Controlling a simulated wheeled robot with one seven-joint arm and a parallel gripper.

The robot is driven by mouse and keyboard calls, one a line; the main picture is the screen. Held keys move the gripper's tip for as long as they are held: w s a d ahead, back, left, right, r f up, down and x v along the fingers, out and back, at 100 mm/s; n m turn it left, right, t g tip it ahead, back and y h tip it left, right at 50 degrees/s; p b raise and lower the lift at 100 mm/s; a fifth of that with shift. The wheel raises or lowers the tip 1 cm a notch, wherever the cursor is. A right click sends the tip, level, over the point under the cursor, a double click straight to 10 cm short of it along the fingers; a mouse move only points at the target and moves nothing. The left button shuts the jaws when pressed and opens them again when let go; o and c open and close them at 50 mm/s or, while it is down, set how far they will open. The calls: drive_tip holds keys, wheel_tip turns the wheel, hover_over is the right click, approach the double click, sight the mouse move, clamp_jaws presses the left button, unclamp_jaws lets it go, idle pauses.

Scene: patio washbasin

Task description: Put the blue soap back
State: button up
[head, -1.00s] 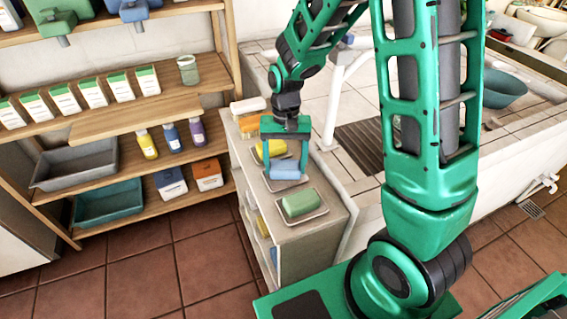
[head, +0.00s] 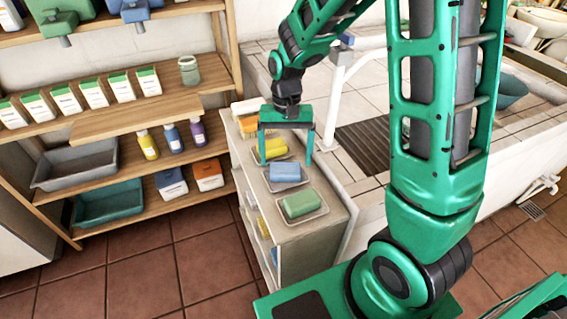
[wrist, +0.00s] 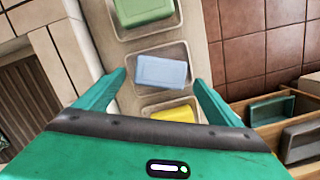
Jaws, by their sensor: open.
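The blue soap (head: 285,173) lies in a shallow clear dish (head: 303,184) on top of a narrow cabinet, between the yellow soap (head: 272,149) and the green soap (head: 300,203). In the wrist view, the blue soap (wrist: 161,72) sits slightly turned within its dish (wrist: 184,52), beyond and between my fingertips. My gripper (head: 286,160) is open and empty. It hangs above the cabinet top, above and just behind the blue soap, with nothing between its fingers.
The cabinet top (head: 335,205) also holds an orange soap (head: 258,124) and a pale one at the back. Shelves with bottles, boxes and bins (head: 75,168) stand at left. The tiled basin with a white pipe (head: 336,95) is at right.

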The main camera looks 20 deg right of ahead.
sight(286, 162)
wheel_tip(286, 162, up, 9)
drive_tip(key=w, duration=0.1)
drive_tip(key=s+d+r+m, duration=0.1)
drive_tip(key=s+d, duration=0.7)
drive_tip(key=s, duration=0.4)
drive_tip(key=s+d+r+m+t, duration=0.1)
drive_tip(key=s+d+r, duration=0.1)
drive_tip(key=s+d, duration=0.6)
drive_tip(key=s, duration=0.5)
drive_tip(key=shift+d+r, duration=0.25)
drive_tip(key=shift+d, duration=0.15)
